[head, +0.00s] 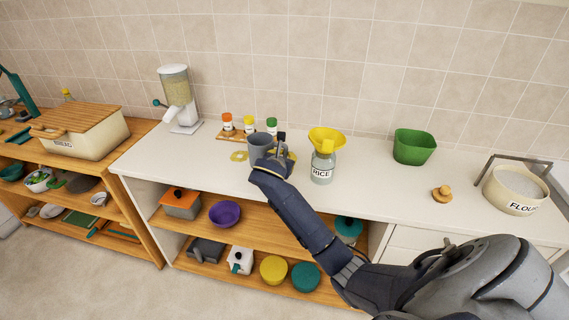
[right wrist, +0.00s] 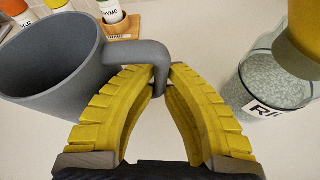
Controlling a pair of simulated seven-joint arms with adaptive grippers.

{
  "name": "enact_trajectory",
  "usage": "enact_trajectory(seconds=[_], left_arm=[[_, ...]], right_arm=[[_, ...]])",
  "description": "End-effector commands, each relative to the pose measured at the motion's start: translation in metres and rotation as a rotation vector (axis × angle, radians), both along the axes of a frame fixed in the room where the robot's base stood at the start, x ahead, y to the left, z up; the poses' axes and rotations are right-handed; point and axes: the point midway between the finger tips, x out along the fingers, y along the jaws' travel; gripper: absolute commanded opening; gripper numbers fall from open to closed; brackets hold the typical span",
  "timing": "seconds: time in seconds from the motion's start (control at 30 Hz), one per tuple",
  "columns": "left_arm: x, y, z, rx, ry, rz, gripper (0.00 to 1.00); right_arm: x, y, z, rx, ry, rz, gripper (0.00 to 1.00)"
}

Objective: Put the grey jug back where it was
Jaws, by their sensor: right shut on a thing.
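The grey jug (head: 259,144) is at the middle of the white counter, in front of the spice rack. It also shows in the right wrist view (right wrist: 45,65), mouth up, with its handle (right wrist: 160,55) toward me. My right gripper (head: 279,158) has its yellow fingers (right wrist: 158,82) closed around that handle. I cannot tell whether the jug's base touches the counter. My left gripper is not in view.
A glass rice jar (head: 322,168) with a yellow funnel (head: 326,138) stands close right of my right gripper. The spice rack (head: 233,136) is just behind the jug. A flat yellow thing (head: 239,156) lies left of it. Counter between rice jar and green bowl (head: 414,147) is clear.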

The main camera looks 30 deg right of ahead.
Motion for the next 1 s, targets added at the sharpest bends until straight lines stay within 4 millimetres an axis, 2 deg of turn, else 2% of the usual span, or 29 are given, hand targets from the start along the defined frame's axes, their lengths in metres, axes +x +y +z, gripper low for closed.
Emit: enact_trajectory(seconds=[0.1, 0.2, 0.63, 0.67, 0.8, 1.0], left_arm=[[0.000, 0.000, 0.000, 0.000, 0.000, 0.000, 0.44], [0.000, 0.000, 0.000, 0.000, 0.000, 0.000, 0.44], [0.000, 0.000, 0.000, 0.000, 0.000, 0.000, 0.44], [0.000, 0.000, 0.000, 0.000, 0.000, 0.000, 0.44], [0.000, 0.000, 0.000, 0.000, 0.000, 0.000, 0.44], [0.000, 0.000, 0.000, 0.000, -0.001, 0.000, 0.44]], right_arm=[[0.000, -0.001, -0.016, -0.001, 0.001, 0.000, 0.00], [0.000, -0.001, -0.023, 0.000, -0.001, -0.001, 0.00], [0.000, 0.000, -0.027, 0.000, -0.002, -0.001, 0.00], [0.000, 0.000, -0.027, 0.001, 0.001, 0.000, 0.14], [0.000, 0.000, -0.027, 0.001, 0.001, 0.000, 0.30], [0.000, 0.000, -0.027, 0.001, 0.001, 0.000, 0.32]])
